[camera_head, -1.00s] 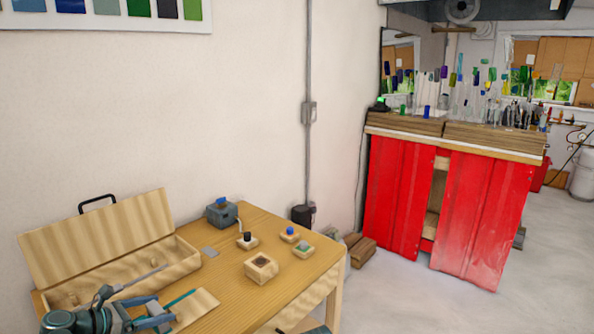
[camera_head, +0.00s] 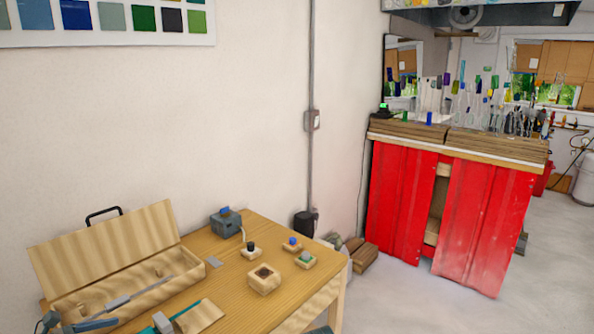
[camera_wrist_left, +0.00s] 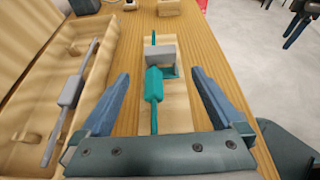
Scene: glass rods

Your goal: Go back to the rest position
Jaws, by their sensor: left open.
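My left gripper (camera_wrist_left: 160,76) is open and empty, its two blue-grey fingers apart. It is above a teal rod (camera_wrist_left: 153,86) that lies on a small wooden stand (camera_wrist_left: 177,107) with a grey block (camera_wrist_left: 161,64). In the head view only parts of the left gripper (camera_head: 78,324) show at the bottom left edge. A grey rod (camera_wrist_left: 71,90) lies in the open wooden box (camera_head: 100,262). A dark forked shape at the top right of the wrist view may be my right gripper (camera_wrist_left: 298,20); its state is unclear.
The wooden table (camera_head: 232,290) also carries a grey device with a blue top (camera_head: 226,221), a wooden block with a dark hole (camera_head: 264,279) and several small capped blocks. A red cabinet (camera_head: 400,205) with glass rods stands at the back right.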

